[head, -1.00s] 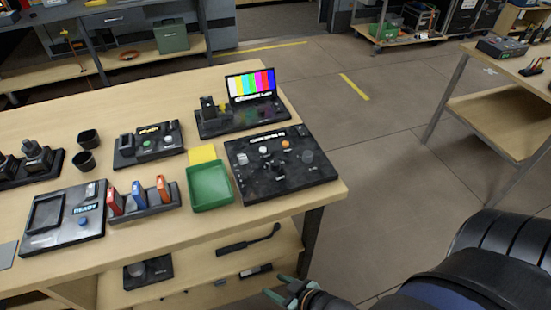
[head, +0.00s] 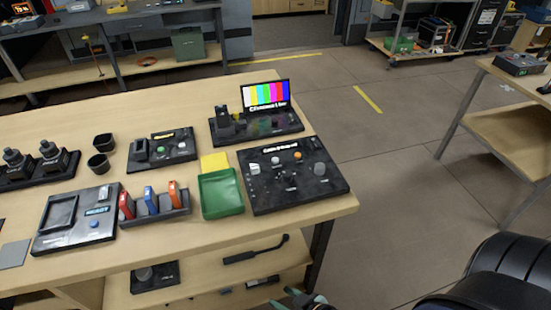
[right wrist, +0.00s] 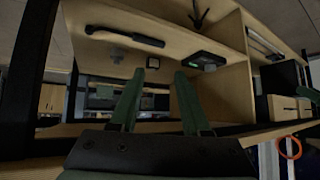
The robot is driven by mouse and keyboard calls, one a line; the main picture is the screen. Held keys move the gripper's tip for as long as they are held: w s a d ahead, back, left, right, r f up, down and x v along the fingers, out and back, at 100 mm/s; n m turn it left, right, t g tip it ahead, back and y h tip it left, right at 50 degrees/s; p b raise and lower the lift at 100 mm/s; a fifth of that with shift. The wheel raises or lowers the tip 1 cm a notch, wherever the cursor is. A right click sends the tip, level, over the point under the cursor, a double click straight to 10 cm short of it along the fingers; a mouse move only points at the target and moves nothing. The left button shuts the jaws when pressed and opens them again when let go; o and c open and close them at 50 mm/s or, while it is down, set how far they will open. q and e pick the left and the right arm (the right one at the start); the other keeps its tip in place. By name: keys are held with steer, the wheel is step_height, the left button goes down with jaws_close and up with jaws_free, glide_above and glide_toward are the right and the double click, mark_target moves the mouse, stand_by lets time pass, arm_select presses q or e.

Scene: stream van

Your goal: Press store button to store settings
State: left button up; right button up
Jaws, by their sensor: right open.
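No label reading "store" is legible, so I cannot tell which button it is. A black panel (head: 293,180) with white knobs, an orange button (head: 290,160) and small labels lies at the table's right end. A smaller black panel (head: 162,149) carries a green button (head: 162,156). A dark device with a READY screen (head: 75,222) has a blue button (head: 94,223). My right gripper (head: 299,297) is at the bottom edge of the head view, below the table top and apart from every panel. Its fingers are open and empty in the right wrist view (right wrist: 160,76). My left gripper is out of view.
A colour-bar screen (head: 266,95), green tray (head: 221,194), yellow pad (head: 214,162), card holder (head: 155,210) and two black cups (head: 98,165) crowd the wooden table (head: 130,105). A lower shelf (head: 205,285) holds tools. Open floor (head: 400,190) lies right of the table.

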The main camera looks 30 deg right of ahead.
jaws_close()
stand_by(1.5)
